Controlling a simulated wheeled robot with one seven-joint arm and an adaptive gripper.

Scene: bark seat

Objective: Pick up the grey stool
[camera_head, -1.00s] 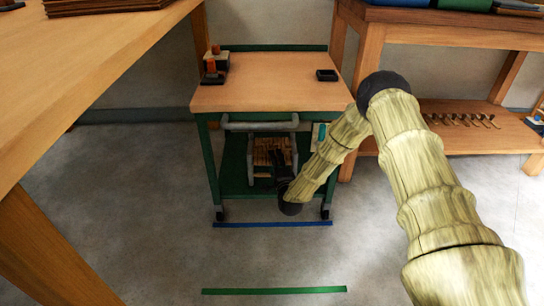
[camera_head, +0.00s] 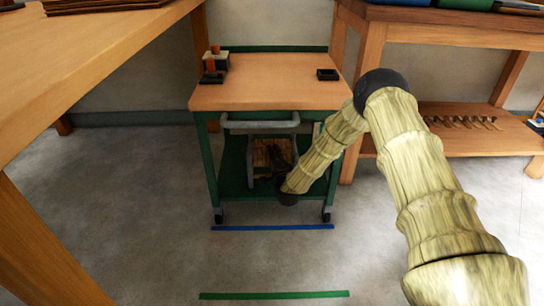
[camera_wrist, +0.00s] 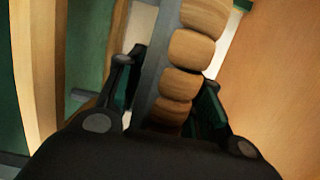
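The grey stool (camera_head: 262,125) is on the lower shelf of the green cart, under its wooden top. It has a grey frame and a brown slatted seat (camera_head: 262,153). My gripper (camera_head: 279,160) reaches in from the right and is dark and small in the head view, partly hidden by my arm. In the wrist view, my gripper (camera_wrist: 168,85) has its fingers apart, one on each side of a grey rail (camera_wrist: 158,60) and the rounded wooden slats (camera_wrist: 190,50). I see no firm grip; the contact at the fingertips is unclear.
The green cart (camera_head: 207,165) encloses the stool with posts and a wooden top (camera_head: 265,85) close above. Blue and green floor lines (camera_head: 272,227) lie in front on free floor.

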